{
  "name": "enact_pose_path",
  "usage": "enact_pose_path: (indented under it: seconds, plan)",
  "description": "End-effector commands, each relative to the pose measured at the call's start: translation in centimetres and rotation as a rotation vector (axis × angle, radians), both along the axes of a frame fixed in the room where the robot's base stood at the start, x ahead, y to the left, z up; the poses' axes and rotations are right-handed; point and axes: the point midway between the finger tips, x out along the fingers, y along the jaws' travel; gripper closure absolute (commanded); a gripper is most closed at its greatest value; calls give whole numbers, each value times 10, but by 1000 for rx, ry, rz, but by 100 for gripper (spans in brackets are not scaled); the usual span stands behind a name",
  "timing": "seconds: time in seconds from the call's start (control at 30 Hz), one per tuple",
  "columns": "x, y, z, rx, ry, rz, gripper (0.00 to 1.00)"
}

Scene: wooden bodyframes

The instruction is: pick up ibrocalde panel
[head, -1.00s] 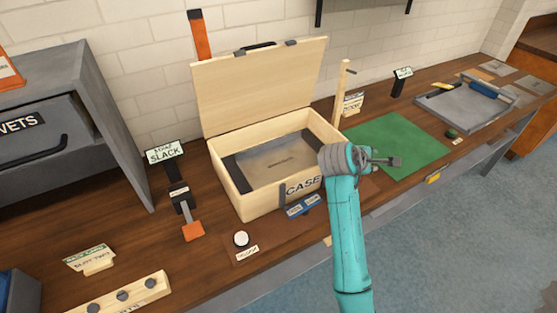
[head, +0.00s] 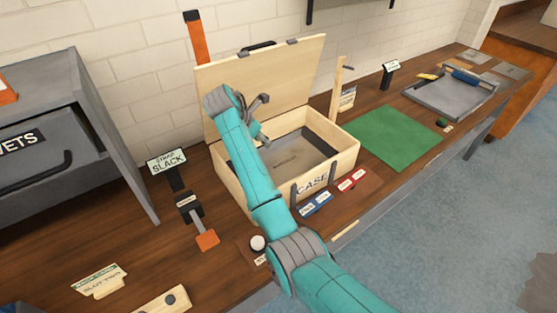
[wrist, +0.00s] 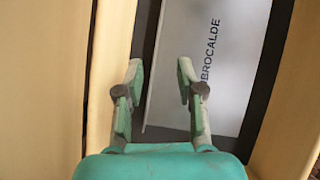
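The ibrocalde panel (wrist: 222,70) is a flat grey sheet with dark lettering, of which "BROCALDE" shows in the wrist view. It lies inside the wooden case (head: 335,161), and its grey surface also shows in the head view (head: 298,158). My gripper (wrist: 160,66) is open and empty, over the case. In the wrist view its fingers straddle the panel's left edge, with the right finger over the panel and the left finger over the dark strip beside it. In the head view my gripper (head: 262,119) is above the left part of the case, and my arm hides part of it.
The case lid (head: 290,80) stands open behind my gripper. Blue (head: 317,203) and red (head: 352,180) labelled pieces lie before the case. A strap-slack sign (head: 166,162) stands to the left, and a green mat (head: 399,136) lies to the right.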

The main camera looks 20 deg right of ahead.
Motion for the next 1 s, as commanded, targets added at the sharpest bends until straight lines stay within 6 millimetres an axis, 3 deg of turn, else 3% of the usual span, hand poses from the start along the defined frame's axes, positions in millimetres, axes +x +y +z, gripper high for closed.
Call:
enact_pose_path:
  seconds: [0.33,0.67,0.7,0.83,1.0]
  plan:
    - [17,-16,-38,-1,1,-2,62]
    - [19,-20,-45,0,-3,-2,62]
    - [19,-20,-45,0,-3,-2,65]
    - [19,-20,-45,-1,-3,-2,97]
    - [19,-20,-45,-1,-3,-2,100]
